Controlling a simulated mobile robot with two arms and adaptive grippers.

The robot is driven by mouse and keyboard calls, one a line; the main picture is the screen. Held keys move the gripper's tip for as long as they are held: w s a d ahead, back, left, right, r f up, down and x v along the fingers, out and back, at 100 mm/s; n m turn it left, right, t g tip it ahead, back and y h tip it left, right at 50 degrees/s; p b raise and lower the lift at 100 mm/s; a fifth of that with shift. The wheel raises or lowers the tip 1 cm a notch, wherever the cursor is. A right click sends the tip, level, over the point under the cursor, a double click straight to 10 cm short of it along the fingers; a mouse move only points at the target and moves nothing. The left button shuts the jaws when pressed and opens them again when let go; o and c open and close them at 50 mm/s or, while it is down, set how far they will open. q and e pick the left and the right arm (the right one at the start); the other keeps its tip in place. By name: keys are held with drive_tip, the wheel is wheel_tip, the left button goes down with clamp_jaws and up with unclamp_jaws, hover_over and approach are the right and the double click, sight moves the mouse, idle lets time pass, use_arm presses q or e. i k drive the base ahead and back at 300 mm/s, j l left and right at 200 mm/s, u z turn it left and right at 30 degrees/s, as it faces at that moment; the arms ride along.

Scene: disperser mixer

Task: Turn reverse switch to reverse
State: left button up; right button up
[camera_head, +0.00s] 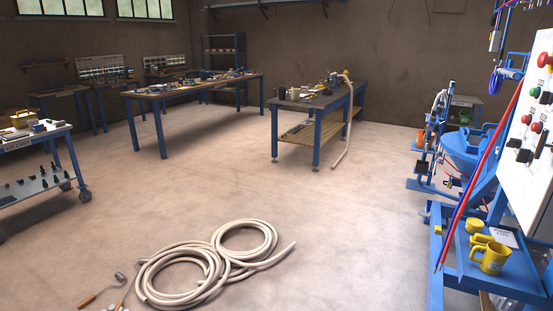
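A white control panel (528,135) stands at the right edge, seen at a steep angle and cut off by the picture edge. It carries several knobs and buttons: a large red button (544,60), green buttons (536,92), smaller red buttons and black switches (524,156). I cannot tell which one is the reverse switch or how it is set. The blue mixer (468,150) with its tub stands behind the panel. Neither of my grippers is in view.
A blue shelf (470,266) with yellow mugs (490,257) juts out below the panel. A coiled hose (205,262) lies on the floor at front. Workbenches (190,88) and a trolley (40,185) stand behind and left. The middle floor is clear.

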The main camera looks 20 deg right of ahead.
sight(524, 156)
drive_tip(key=z, duration=0.4)
drive_tip(key=i+z, duration=0.1)
drive_tip(key=z, duration=0.75)
drive_tip(key=i+z, duration=0.1)
drive_tip(key=z, duration=0.75)
drive_tip(key=i, duration=0.05)
